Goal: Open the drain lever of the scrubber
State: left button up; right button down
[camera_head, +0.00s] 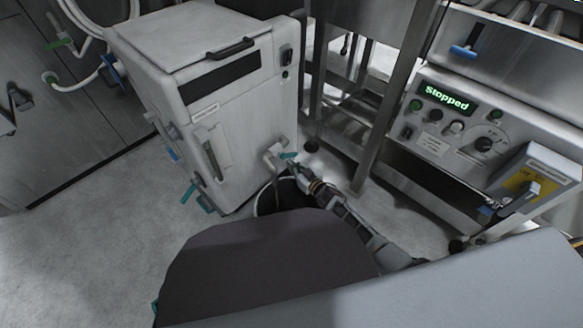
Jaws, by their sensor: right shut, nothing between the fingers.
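The scrubber looks to be the white cabinet (228,115) left of the middle. My right arm reaches in from the lower right. My left gripper is not in view.
A dark bucket (262,203) stands under the spout, partly hidden by my body. Steel frame legs (378,130) stand just right of the arm. A control panel (455,125) reading "Stopped" is at the right. Open floor (90,240) lies at the left.

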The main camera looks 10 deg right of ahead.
jog(key=shift+w+d+r, duration=0.4)
jog(key=shift+w+d, duration=0.1)
jog(key=shift+d, duration=0.25)
jog(key=shift+w+d+r+p, duration=0.2)
jog(key=shift+d+r+p, duration=0.05)
jog(key=shift+r+p, duration=0.3)
jog(key=shift+w+d+r+p, duration=0.15)
jog(key=shift+d+r+p, duration=0.1)
jog(key=shift+r+p, duration=0.3)
dwell(0.3)
jog(key=shift+f, duration=0.1)
jog(key=shift+w+d+r+p, duration=0.3)
jog(key=shift+w+d+r, duration=0.15)
jog(key=shift+d, duration=0.1)
jog(key=shift+w+r, duration=0.1)
jog(key=shift+r, duration=0.05)
dwell(0.3)
jog(key=p, duration=0.7)
send_near(295, 155)
jog(key=shift+s+d+r, duration=0.55)
jog(key=shift+s+d, duration=0.15)
jog(key=shift+d, duration=0.15)
